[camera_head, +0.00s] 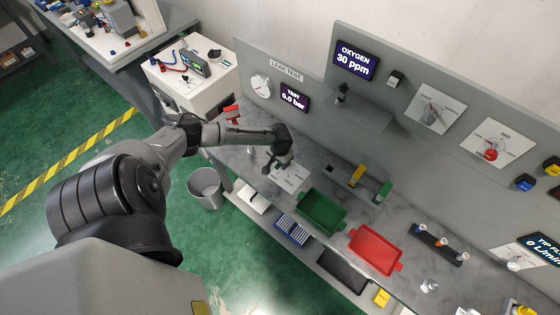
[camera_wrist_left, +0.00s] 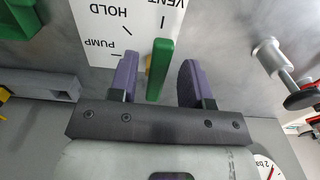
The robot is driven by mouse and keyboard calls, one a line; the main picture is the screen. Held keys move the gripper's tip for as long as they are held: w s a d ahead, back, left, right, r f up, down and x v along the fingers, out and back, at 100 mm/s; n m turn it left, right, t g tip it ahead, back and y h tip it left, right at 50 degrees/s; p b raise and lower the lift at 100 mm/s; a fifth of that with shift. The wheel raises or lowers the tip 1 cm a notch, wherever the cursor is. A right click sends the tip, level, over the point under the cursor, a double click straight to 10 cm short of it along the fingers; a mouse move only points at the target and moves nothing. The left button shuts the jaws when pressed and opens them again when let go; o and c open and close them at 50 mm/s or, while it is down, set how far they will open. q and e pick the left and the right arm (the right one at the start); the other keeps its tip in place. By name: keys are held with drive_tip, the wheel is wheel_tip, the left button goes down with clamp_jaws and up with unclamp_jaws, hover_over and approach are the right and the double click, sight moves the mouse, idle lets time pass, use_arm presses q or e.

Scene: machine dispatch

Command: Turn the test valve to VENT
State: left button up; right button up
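The test valve's white card (camera_wrist_left: 105,30) reads PUMP, HOLD and VENT in the left wrist view. The valve's green handle (camera_wrist_left: 160,68) stands at the card's near edge, with a small brass-coloured part at its left side. Which mark the handle points to I cannot tell. My left gripper (camera_wrist_left: 158,82) is open, its purple pads on either side of the handle with gaps. The TEST display (camera_head: 294,97) reads 0.0 bar. My right gripper is not in view.
A LEAK TEST gauge (camera_head: 261,86) is on the back panel. A green tray (camera_head: 322,211) and a red tray (camera_head: 375,250) lie to the right of the card. A metal fitting (camera_wrist_left: 268,56) stands right of the gripper in the wrist view. A bin (camera_head: 206,187) stands on the floor.

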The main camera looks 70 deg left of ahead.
use_arm(q)
drive_tip(key=shift+r, duration=0.35)
wheel_tip(320, 180, up, 13)
idle(0.5)
idle(0.6)
